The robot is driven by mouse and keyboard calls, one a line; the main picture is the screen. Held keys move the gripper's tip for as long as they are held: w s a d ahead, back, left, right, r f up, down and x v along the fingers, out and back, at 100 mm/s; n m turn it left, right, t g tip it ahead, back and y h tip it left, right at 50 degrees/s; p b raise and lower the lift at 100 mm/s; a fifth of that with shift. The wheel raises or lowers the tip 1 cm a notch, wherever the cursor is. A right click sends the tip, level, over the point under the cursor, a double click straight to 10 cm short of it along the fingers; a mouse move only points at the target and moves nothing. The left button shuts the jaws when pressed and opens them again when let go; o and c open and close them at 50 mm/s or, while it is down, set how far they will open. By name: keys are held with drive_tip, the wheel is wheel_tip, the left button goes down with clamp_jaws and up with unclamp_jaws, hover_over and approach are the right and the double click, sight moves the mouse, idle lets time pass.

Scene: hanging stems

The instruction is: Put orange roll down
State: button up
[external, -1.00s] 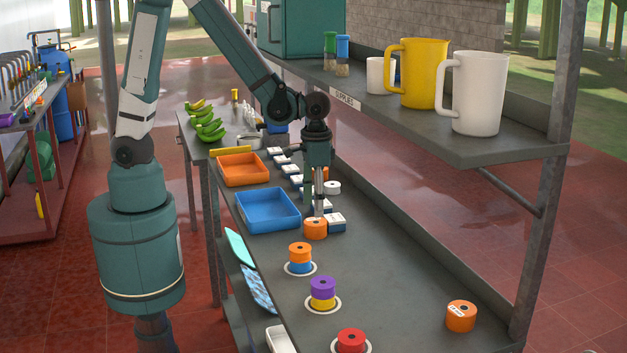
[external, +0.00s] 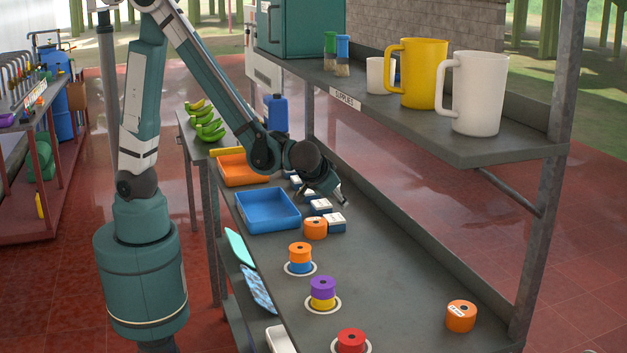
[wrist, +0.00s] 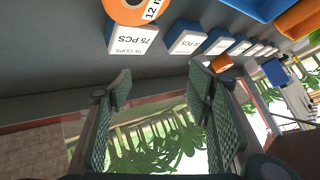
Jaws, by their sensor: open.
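An orange roll (external: 315,229) sits on the dark grey bench, beside a white and blue box (external: 336,222). In the wrist view an orange roll (wrist: 122,11) with a white label is cut off by the top edge, near a box marked 75 PCS (wrist: 131,37). My gripper (external: 341,197) is above the bench behind the roll, tilted to the right, apart from it. The wrist view shows its two fingers (wrist: 160,82) spread with nothing between them. Another orange roll (external: 299,250) is stacked on a blue roll, and a labelled orange roll (external: 461,317) stands alone at the right.
A blue tray (external: 243,222) and an orange tray (external: 229,172) lie left of the box row. A purple roll (external: 322,287) on a yellow one and a red roll (external: 351,341) stand in front. A shelf (external: 440,137) with mugs overhangs the right. The bench's right middle is clear.

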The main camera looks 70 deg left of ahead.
sight(309, 224)
drive_tip(key=s+d+t, duration=0.1)
drive_tip(key=s+d+f+b, duration=0.1)
drive_tip(key=s, duration=0.1)
drive_tip(key=s+d+t+b, duration=0.1)
drive_tip(key=shift+s+d+f+n+t, duration=0.3)
drive_tip(key=shift+s+d+f, duration=0.1)
drive_tip(key=s+d+t+b, duration=0.1)
drive_tip(key=s, duration=0.1)
drive_tip(key=s+d+f+t+b, duration=0.1)
drive_tip(key=s, duration=0.2)
drive_tip(key=s+d+f+h+b, duration=0.1)
drive_tip(key=s, duration=0.2)
drive_tip(key=shift+s+f+n+t, duration=0.1)
drive_tip(key=shift+f+n+t, duration=0.1)
drive_tip(key=shift+n+t, duration=0.2)
drive_tip(key=shift+s+t+b, duration=0.3)
drive_tip(key=shift+s+b, duration=0.1)
drive_tip(key=shift+s, duration=0.1)
drive_tip(key=shift+w+f, duration=0.1)
drive_tip(key=shift+b+x, duration=0.3)
drive_tip(key=shift+x, duration=0.9)
drive_tip(key=shift+f+b+x, duration=0.2)
drive_tip(key=shift+b+x, duration=0.4)
drive_tip(key=shift+x, duration=1.9)
